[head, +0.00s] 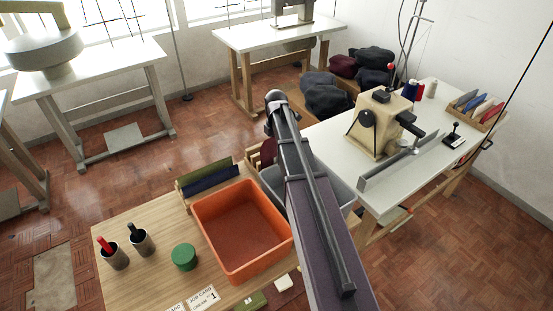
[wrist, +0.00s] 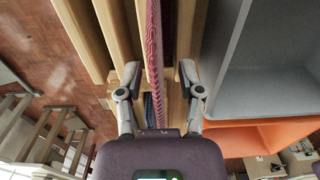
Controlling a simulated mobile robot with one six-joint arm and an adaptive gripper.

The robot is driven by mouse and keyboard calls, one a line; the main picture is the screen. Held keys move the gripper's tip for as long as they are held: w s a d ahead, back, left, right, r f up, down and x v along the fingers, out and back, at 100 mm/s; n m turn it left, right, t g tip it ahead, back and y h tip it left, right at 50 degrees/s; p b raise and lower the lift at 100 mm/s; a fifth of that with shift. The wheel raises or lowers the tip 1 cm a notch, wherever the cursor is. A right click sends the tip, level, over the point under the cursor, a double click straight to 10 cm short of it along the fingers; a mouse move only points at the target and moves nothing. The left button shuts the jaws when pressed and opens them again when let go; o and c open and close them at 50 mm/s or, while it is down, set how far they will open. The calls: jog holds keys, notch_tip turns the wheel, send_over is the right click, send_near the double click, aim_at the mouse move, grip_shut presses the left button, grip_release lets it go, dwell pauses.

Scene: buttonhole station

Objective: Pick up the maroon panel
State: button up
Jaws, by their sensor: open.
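The maroon panel (wrist: 154,45) stands on edge in a wooden slotted rack (wrist: 103,30) in the wrist view, seen edge-on as a narrow ribbed strip. My gripper (wrist: 159,76) is open, with one finger on each side of the panel's line. The left finger looks close to the panel and the right one has a wider gap; I cannot tell whether either touches. In the head view a maroon patch of the panel (head: 268,150) shows beside my arm, which hides the rest of it and my gripper.
An orange bin (head: 196,221) stands on the wooden table, with olive and navy panels (head: 208,180) behind it. A grey bin (wrist: 257,60) lies close right of my gripper in the wrist view. Cups, a green round tin (head: 184,257) and a sewing machine (head: 380,125) stand nearby.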

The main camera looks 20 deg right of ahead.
dwell(0.4)
grip_shut()
jog(key=shift+r, duration=0.1)
notch_tip(320, 180, up, 10)
jog(key=p, duration=1)
dwell(0.9)
